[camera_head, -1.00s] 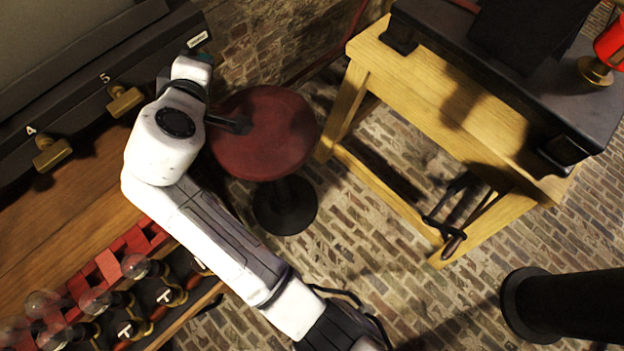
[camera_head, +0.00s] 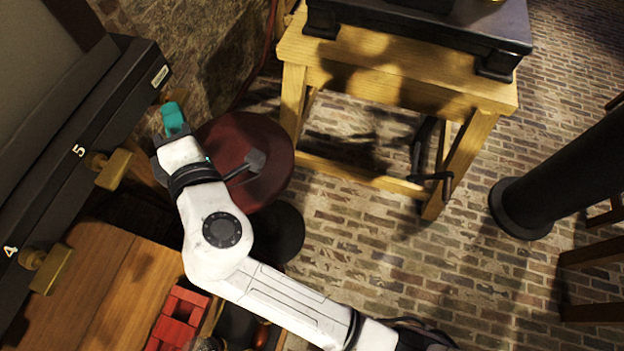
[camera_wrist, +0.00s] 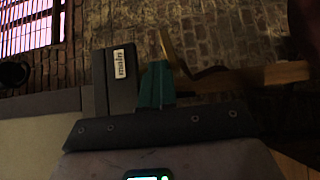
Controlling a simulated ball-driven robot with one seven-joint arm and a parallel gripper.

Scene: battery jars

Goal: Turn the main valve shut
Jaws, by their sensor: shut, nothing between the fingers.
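The dark cabinet's end carries a white label (camera_head: 160,77), which reads "main" in the wrist view (camera_wrist: 121,63). A brass-coloured piece (camera_wrist: 168,47), which looks like the main valve's handle, shows just right of my fingers in the wrist view. In the head view, only a little brass shows beside the label, and my gripper partly hides that spot. My gripper (camera_head: 172,118) has teal fingers, which are shut and empty, close to the labelled end. The fingers (camera_wrist: 156,82) overlap the brass piece's surroundings; I cannot tell whether they touch it.
Brass handles marked 5 (camera_head: 110,168) and 4 (camera_head: 47,268) stick out of the cabinet front. A round red stool (camera_head: 245,150) stands under my wrist. A wooden bench (camera_head: 390,80) is to the right. Red blocks (camera_head: 180,315) lie at the lower left.

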